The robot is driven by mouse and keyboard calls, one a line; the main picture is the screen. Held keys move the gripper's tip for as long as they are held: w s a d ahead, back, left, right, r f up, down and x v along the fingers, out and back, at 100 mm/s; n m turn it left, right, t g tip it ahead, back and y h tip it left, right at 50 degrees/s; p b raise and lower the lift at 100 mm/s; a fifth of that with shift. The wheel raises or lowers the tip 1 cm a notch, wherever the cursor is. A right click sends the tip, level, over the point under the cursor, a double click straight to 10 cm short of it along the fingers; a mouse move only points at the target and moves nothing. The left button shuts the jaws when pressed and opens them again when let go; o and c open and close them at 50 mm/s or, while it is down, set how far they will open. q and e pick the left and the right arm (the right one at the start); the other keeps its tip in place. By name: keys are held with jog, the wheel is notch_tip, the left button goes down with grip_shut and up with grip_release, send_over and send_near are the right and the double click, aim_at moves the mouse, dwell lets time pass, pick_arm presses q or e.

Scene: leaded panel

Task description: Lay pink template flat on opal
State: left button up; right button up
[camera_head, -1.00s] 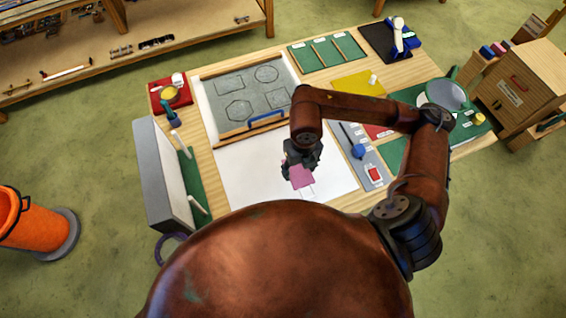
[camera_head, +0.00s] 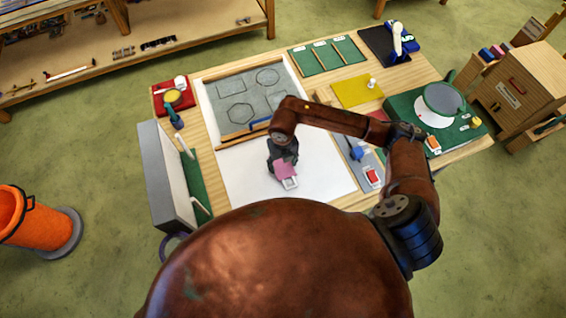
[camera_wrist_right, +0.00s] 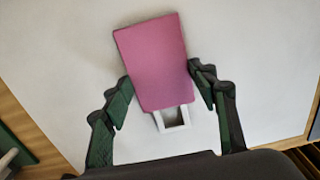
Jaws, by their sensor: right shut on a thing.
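My right gripper (camera_head: 284,158) is over the large white sheet (camera_head: 240,185) on the bench. In the right wrist view its fingers (camera_wrist_right: 163,88) are on both sides of the pink template (camera_wrist_right: 150,55), shut on it. The pink template (camera_head: 286,170) is a flat rectangle, slightly turned in the wrist view. A small pale open frame (camera_wrist_right: 172,118) shows at its near end; I cannot tell whether it is joined to the template. I cannot single out the opal for sure, nor tell the height of the template. My left gripper is not in view.
A grey board with outlined shapes (camera_head: 240,108) lies behind the white sheet. A grey upright box (camera_head: 165,170) stands at the left edge. A blue-knobbed tool (camera_head: 358,153) and a red item (camera_head: 372,177) lie to the right. A green round-plate machine (camera_head: 440,115) stands farther right.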

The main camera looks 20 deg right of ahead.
aim_at(283, 167)
jog(key=shift+f, duration=0.1)
jog(key=shift+f, duration=0.15)
jog(key=o, duration=1.3)
jog(key=shift+r, duration=0.2)
jog(key=shift+r, duration=0.35)
notch_tip(283, 167, up, 11)
jog(key=shift+r+b, duration=0.2)
jog(key=shift+b, duration=0.8)
